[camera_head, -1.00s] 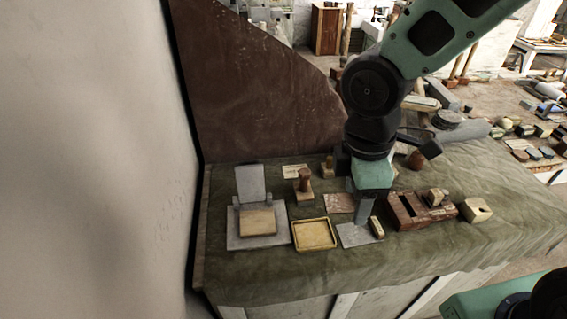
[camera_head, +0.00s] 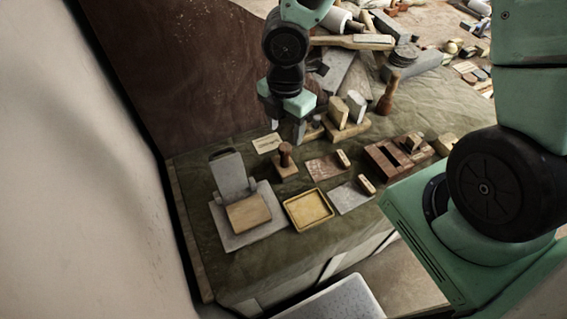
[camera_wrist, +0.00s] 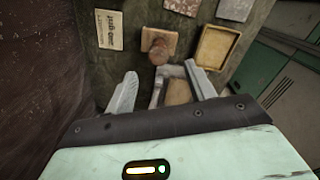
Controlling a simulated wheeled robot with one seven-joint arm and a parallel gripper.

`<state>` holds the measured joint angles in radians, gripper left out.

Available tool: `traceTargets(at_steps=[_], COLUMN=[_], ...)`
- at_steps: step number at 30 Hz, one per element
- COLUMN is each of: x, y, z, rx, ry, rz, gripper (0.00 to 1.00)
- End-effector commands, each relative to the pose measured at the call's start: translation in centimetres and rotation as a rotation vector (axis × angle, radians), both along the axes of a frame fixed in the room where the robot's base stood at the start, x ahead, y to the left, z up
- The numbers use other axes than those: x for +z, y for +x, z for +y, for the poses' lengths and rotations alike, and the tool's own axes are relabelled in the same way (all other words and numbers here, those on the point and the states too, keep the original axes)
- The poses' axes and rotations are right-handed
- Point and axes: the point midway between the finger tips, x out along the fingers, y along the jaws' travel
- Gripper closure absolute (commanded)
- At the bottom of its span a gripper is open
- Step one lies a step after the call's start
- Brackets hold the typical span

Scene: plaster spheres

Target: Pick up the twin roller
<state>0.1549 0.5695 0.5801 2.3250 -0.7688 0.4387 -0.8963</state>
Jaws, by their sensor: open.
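The piece that best fits the twin roller (camera_head: 337,110) has two pale rounded blocks side by side on a wooden base, at the back of the cloth-covered bench. I cannot tell for sure that it is the roller. My gripper (camera_head: 286,128) is left of it, raised over the back of the bench, with nothing held. In the wrist view my gripper (camera_wrist: 160,76) shows two spread grey fingers with an empty gap, and I cannot make out the roller there.
A wooden stamp (camera_head: 286,158), a yellow tray (camera_head: 308,209), a card (camera_head: 267,143) and a grey hinged press (camera_head: 231,175) stand on the left of the bench. A reddish slotted block (camera_head: 385,160) is at right. A dark upright panel (camera_head: 190,75) is behind.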

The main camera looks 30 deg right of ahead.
Motion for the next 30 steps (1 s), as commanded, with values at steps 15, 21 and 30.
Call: traceTargets(at_steps=[15,21,30], x=[-6.2,-9.1,-9.8], y=[0.0,0.3,0.3], z=[0.1,0.1,0.1], rx=[0.003,0.002,-0.001], ry=[-0.001,-0.001,0.001], rz=[0.003,0.000,-0.002], gripper=[0.45,0.45,0.45])
